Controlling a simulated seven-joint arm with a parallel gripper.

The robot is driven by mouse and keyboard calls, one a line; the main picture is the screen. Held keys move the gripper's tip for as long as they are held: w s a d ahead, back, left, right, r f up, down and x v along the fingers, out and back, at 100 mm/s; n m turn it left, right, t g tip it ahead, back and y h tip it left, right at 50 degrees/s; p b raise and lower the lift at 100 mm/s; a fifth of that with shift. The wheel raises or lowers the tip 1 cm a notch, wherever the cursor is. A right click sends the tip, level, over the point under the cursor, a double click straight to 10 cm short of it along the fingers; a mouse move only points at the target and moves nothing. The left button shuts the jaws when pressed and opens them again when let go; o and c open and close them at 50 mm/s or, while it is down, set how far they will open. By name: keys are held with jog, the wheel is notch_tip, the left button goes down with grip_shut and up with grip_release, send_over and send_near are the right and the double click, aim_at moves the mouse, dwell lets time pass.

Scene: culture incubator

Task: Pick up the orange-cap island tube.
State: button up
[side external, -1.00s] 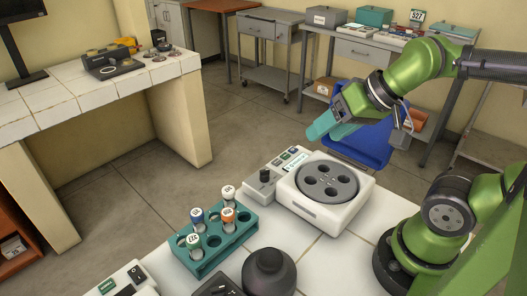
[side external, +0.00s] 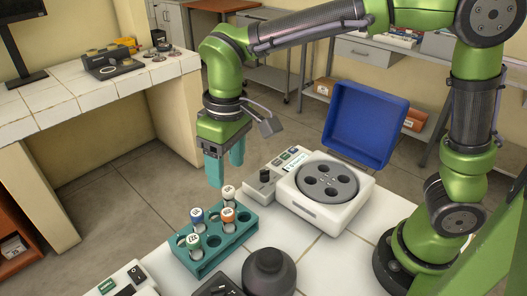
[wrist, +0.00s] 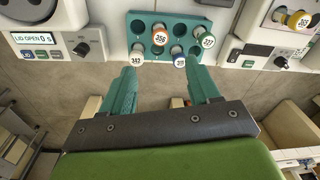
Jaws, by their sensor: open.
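The orange-cap tube (side external: 228,214) stands upright in a teal rack (side external: 217,257) on the white tiled bench. It also shows in the wrist view (wrist: 160,38), with 356 on its cap. A white-cap tube (side external: 229,192), a blue-cap tube (side external: 197,216) and a green-cap tube (side external: 193,241) share the rack. My gripper (side external: 226,172) is open and empty, pointing down above and behind the rack's far end in the side view. In the wrist view its fingers (wrist: 163,72) are apart, with the rack beyond their tips.
A white centrifuge (side external: 322,205) with its rotor exposed stands right of the rack. A dark round-topped object (side external: 268,272) is close in front. In the wrist view, a white device at right holds a tube marked 309 (wrist: 299,20).

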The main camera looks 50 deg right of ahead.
aim_at(227, 212)
jog(key=shift+n+h, duration=0.3)
jog(key=f, duration=0.6)
jog(key=w+a+f, duration=0.1)
jog(key=f, duration=0.3)
jog(key=shift+f, duration=0.1)
jog(key=f, duration=0.4)
jog(key=shift+s, duration=0.35)
jog(key=shift+f, duration=0.65)
jog(key=shift+c, duration=0.4)
jog(key=c, duration=1)
jog(key=shift+r, duration=0.1)
jog(key=shift+c, duration=0.2)
